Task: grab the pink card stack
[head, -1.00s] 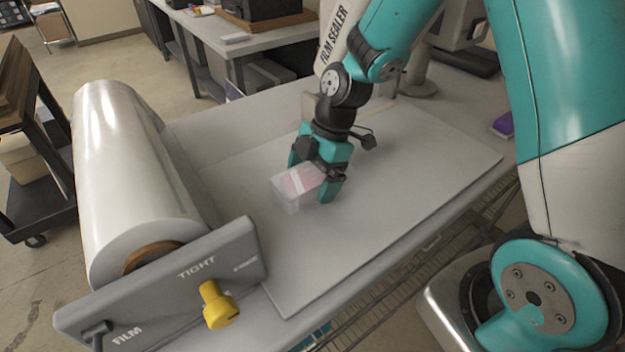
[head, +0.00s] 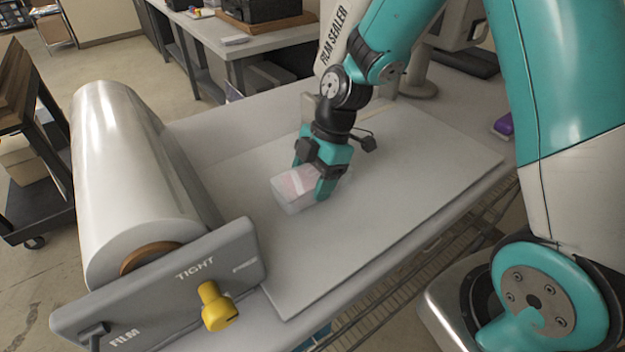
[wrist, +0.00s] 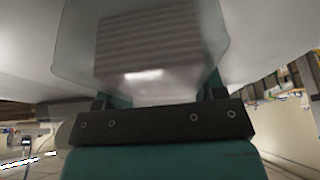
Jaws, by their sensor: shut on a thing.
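The pink card stack (head: 294,184) shows through a clear, hazy wrapping, with a pale band across it. In the wrist view the stack (wrist: 150,45) appears as striped pinkish layers inside the translucent film, close against the gripper's dark bar. Whether the stack touches the board or hangs just above it is hard to tell.
A large film roll (head: 130,180) lies left of the board. A grey panel (head: 160,290) marked TIGHT with a yellow knob (head: 218,306) stands at the front left. A purple object (head: 503,125) sits at the right edge. The board's (head: 400,190) right part is clear.

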